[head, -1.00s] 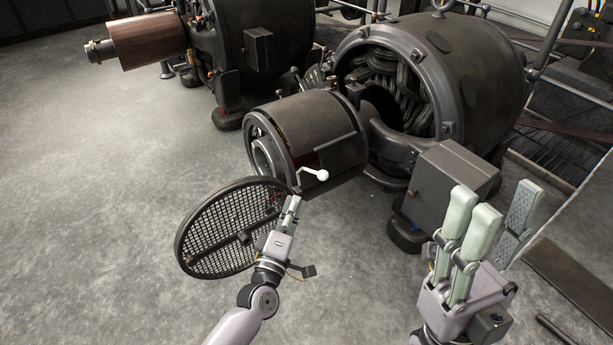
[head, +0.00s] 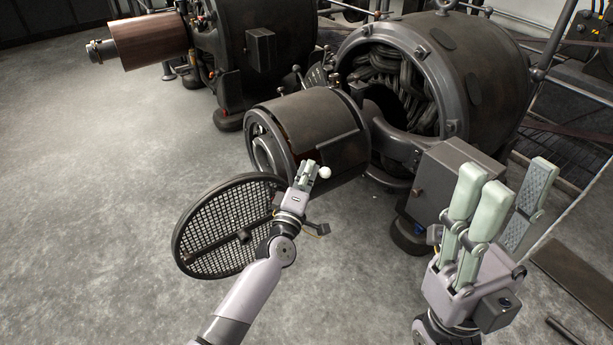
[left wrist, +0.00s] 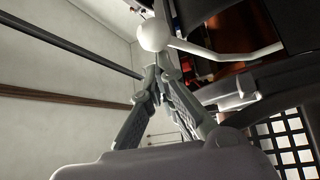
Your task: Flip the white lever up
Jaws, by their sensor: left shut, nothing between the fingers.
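The white lever is on the near side of the dark cylindrical drum (head: 318,128). Its round white knob (head: 325,172) shows just right of my left gripper (head: 310,166), which hides most of the rod in the head view. The left wrist view shows the knob (left wrist: 153,35) and the white rod (left wrist: 225,50) running right from it. There my shut, empty left fingertips (left wrist: 160,76) lie just below the knob in the picture. I cannot tell whether they touch it. My right gripper (head: 507,182) is open and empty, with its fingers pointing up.
A round mesh grille (head: 215,230) stands left of my left gripper, close to my left arm. A dark box (head: 445,180) sits on the machine between the drum and my right gripper. A second dynamo (head: 250,60) stands behind. The floor at left is clear.

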